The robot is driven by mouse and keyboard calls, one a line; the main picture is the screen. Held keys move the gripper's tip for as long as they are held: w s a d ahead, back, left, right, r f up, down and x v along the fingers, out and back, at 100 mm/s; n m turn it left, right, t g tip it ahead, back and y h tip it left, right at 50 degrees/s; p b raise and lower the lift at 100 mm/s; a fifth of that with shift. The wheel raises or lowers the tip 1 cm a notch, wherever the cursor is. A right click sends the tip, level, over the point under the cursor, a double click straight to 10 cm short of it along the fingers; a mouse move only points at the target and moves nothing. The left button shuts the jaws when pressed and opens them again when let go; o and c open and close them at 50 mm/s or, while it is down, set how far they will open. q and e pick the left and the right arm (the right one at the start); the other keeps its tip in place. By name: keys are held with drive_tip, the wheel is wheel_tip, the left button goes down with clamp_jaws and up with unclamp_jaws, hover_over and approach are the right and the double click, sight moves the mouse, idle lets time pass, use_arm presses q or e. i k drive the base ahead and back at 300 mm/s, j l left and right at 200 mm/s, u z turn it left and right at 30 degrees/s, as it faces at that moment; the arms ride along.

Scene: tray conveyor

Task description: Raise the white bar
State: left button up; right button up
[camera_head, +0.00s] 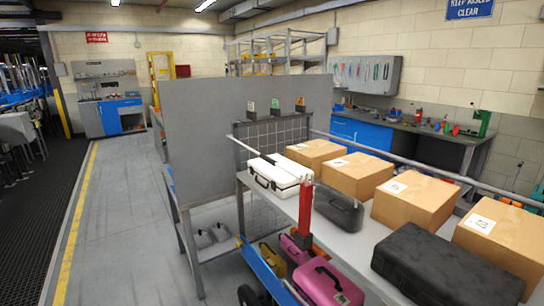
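A slim pale bar (242,145) shows at the left end of the grey table, sloping down to the right. A red upright post (305,212) stands at the table's near edge, just right of the white case. A second long pale rail (425,170) runs along the table's far side behind the cardboard boxes. Neither of my grippers is in view.
Cardboard boxes (413,200), a dark grey case (338,208) and a black case (447,268) stand on the table (343,246). Below are a pink case (328,285) and a blue frame (262,268) with a black wheel. A grey panel (210,120) stands behind; the left floor is clear.

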sight(270, 161)
drive_tip(key=i+j+z, duration=0.2)
drive_tip(key=j, duration=0.3)
drive_tip(key=i+j+z, duration=0.2)
drive_tip(key=j, duration=0.3)
drive_tip(key=i+j+z, duration=0.15)
drive_tip(key=i+j, duration=0.2)
drive_tip(key=j, duration=0.2)
drive_tip(key=i+j+z, duration=0.2)
drive_tip(key=j, duration=0.4)
drive_tip(key=i+j+z, duration=0.2)
drive_tip(key=j, duration=0.35)
drive_tip(key=j+z, duration=0.2)
drive_tip(key=j, duration=0.4)
drive_tip(key=j+z, duration=0.15)
drive_tip(key=j, duration=0.5)
